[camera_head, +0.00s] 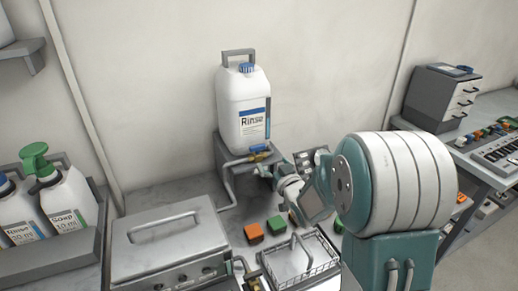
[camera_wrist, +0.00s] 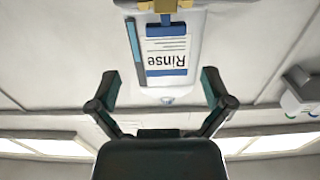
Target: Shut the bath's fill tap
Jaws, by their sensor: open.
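The fill tap is a brass valve (camera_head: 260,156) with a blue lever (camera_head: 257,148), at the foot of the white Rinse jug (camera_head: 243,105). The lever looks roughly in line with the valve body. A grey pipe (camera_head: 228,188) runs down from the tap toward the lidded metal bath (camera_head: 170,235). My gripper (camera_head: 264,171) is open and empty, just below and right of the tap in the head view. In the wrist view, the jaws (camera_wrist: 160,84) are spread, the jug label is upside down, and the brass tap (camera_wrist: 165,17) shows at the top edge, beyond the fingertips.
The jug stands on a grey block (camera_head: 229,165). Soap and rinse bottles (camera_head: 65,205) stand at left. A drawer cabinet (camera_head: 440,97) is at right.

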